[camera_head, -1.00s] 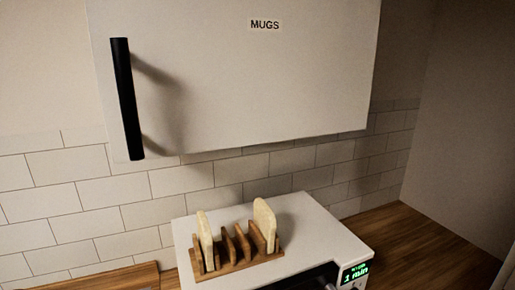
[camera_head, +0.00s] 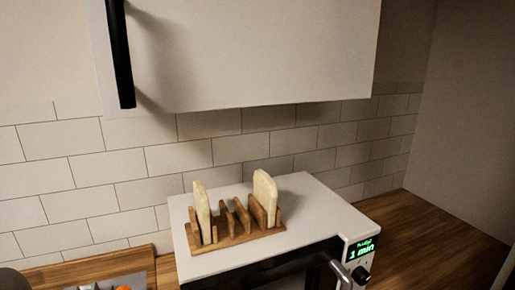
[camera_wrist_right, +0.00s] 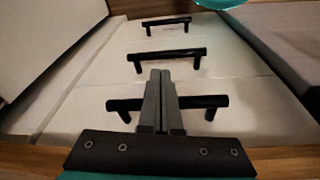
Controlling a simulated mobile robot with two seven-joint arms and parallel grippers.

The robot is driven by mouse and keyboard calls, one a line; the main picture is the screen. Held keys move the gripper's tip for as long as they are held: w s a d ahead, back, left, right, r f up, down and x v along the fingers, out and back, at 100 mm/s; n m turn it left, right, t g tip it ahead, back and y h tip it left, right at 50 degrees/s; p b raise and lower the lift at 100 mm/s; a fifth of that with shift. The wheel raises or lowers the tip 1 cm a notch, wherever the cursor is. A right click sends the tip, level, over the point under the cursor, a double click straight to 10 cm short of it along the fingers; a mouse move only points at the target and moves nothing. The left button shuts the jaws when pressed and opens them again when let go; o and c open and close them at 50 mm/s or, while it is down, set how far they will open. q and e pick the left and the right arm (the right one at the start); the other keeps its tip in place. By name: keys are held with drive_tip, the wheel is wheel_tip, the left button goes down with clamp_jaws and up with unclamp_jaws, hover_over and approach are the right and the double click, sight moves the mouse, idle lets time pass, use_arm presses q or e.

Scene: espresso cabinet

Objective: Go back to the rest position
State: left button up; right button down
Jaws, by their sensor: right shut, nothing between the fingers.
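My right gripper (camera_wrist_right: 160,100) shows in the right wrist view with its two grey fingers together and nothing between them. It points at white drawer fronts with black bar handles; the nearest handle (camera_wrist_right: 205,101) passes behind the fingers in the picture. I cannot tell whether the fingers touch it. My left gripper is in neither view. No gripper shows in the head view.
A white microwave (camera_head: 315,205) stands on the wooden counter (camera_head: 425,225), carrying a wooden toast rack (camera_head: 238,232) with two bread slices. A white wall cabinet (camera_head: 250,55) with a black handle (camera_head: 119,55) hangs above. A wooden board lies at the lower left.

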drive_tip(key=s+d+f+b, duration=0.1)
drive_tip(key=s+f+b, duration=0.4)
drive_tip(key=f, duration=1)
drive_tip(key=s+d+f+g+b, duration=0.1)
drive_tip(key=s+f+b, duration=0.5)
drive_tip(key=s+f, duration=0.6)
wheel_tip(320, 180, down, 4)
drive_tip(key=shift+d+r+g, duration=0.2)
drive_tip(key=shift+d+g, duration=0.1)
drive_tip(key=shift+d, duration=0.15)
drive_tip(key=shift+s, duration=0.1)
idle(4.5)
